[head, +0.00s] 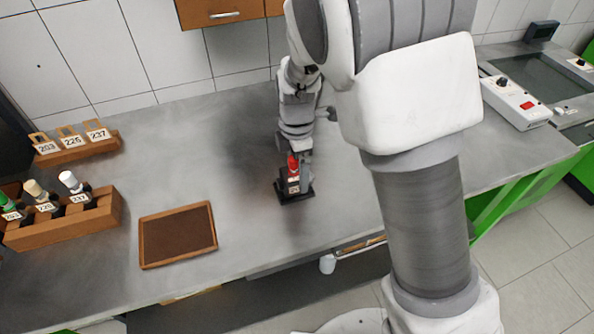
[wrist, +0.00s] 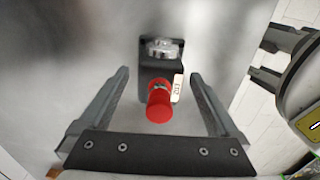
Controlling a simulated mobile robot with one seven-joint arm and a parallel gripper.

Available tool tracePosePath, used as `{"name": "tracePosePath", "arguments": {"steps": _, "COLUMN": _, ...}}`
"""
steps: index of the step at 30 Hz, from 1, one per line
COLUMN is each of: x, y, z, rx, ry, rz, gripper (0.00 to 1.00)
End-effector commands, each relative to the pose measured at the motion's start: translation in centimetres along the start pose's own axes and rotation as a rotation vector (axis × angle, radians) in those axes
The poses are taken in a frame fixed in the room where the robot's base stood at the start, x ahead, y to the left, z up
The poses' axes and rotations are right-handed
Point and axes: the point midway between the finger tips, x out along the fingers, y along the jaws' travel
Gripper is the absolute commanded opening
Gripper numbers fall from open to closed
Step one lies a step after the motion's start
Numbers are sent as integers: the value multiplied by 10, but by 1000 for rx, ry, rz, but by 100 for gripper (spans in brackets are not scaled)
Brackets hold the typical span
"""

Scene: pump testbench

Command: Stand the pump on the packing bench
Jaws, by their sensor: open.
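The pump (head: 293,179) stands upright on the grey bench (head: 240,130), with a red top, a dark base and a small white tag. In the wrist view its red knob (wrist: 159,106) points towards me, and the tag (wrist: 177,88) is too small to read surely. My gripper (wrist: 160,76) is open, with one finger on each side of the pump and a visible gap on both sides. In the head view my gripper is just behind and above the pump, and its fingers are mostly hidden. I cannot tell whether this bench is the packing bench.
A wooden tray with a dark mat (head: 178,236) lies left of the pump. At the far left stand a wooden rack (head: 70,222) with coloured-topped items and a holder (head: 80,147) with numbered tags. A white device with a red switch (head: 516,103) sits at right.

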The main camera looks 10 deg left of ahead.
Motion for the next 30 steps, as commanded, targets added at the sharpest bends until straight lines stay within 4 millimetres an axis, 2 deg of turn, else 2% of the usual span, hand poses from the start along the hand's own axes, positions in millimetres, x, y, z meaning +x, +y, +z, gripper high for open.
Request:
{"name": "tracePosePath", "arguments": {"steps": 6, "x": -51, "y": 1, "z": 1, "rx": 0, "ry": 0, "rz": 7, "gripper": 97}}
{"name": "tracePosePath", "arguments": {"steps": 12, "x": -88, "y": 1, "z": 1, "rx": 1, "ry": 0, "rz": 4, "gripper": 97}}
{"name": "tracePosePath", "arguments": {"steps": 18, "x": -106, "y": 0, "z": 1, "rx": 1, "ry": -1, "rz": 1, "gripper": 97}}
{"name": "tracePosePath", "arguments": {"steps": 25, "x": -110, "y": -1, "z": 2, "rx": 13, "ry": 1, "rz": 4, "gripper": 97}}
{"name": "tracePosePath", "arguments": {"steps": 30, "x": -134, "y": -19, "z": 20, "rx": 189, "ry": 22, "rz": 46, "gripper": 97}}
